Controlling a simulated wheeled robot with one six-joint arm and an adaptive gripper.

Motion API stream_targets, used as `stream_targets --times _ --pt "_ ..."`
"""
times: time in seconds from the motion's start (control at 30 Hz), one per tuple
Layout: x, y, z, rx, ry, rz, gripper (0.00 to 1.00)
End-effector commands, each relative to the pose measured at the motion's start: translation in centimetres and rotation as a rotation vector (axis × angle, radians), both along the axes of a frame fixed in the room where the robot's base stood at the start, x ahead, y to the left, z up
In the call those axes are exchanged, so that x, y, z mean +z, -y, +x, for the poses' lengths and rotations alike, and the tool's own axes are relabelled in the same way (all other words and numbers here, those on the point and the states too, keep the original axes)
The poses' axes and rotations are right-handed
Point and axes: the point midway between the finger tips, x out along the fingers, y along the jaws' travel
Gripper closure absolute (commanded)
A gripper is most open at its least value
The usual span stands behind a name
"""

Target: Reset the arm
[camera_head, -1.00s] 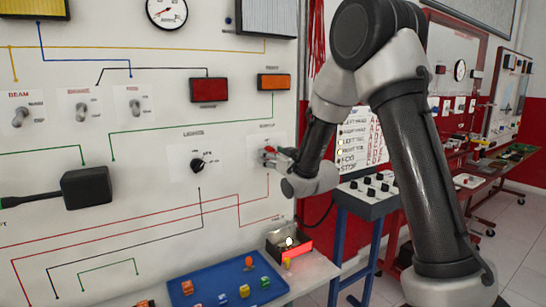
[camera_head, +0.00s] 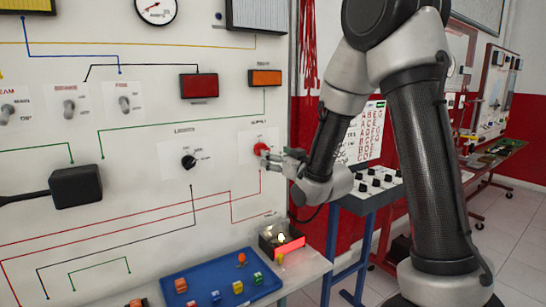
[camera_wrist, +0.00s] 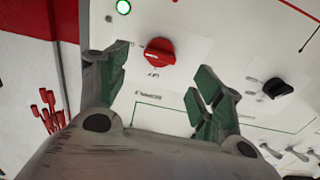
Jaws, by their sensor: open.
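My gripper (camera_head: 279,158) is in front of the trainer panel, at its right side, close to a red rotary knob (camera_head: 260,148). In the wrist view the gripper (camera_wrist: 160,90) is open with its two green-padded fingers apart. The red knob (camera_wrist: 159,52) shows between and beyond the fingertips, and nothing is held. A gap between fingers and knob appears in the wrist view. My arm reaches down from the upper right in the head view.
The white panel (camera_head: 130,230) carries a black knob (camera_head: 189,161), toggle switches (camera_head: 70,106), a red lamp (camera_head: 199,86) and an orange lamp (camera_head: 265,77). Below are a blue tray (camera_head: 205,297) with small coloured parts and a red-lit box (camera_head: 281,240). A blue stand (camera_head: 345,215) is to the right.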

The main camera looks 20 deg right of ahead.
Motion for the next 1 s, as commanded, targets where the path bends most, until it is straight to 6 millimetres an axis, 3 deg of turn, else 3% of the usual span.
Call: stream_targets --times 0.23,0.33,0.47,0.53,0.63,0.73,0.87,1.0 --pt "-0.2 0.0 0.0 0.000 -0.005 -0.004 0.33" --pt "-1.8 0.1 0.0 -0.005 -0.069 -0.029 0.33" --pt "-7.7 1.1 -1.1 -0.030 -0.309 -0.111 0.33" --pt "-11.6 2.2 -3.1 -0.050 -0.491 -0.170 0.33" --pt "-14.4 4.1 -7.1 -0.081 -0.727 -0.240 0.33" --pt "-14.7 6.3 -12.1 -0.115 -0.935 -0.290 0.33" --pt "-12.6 8.8 -19.9 -0.155 -1.172 -0.323 0.33" --pt "-8.6 10.8 -28.7 -0.185 -1.357 -0.316 0.33"
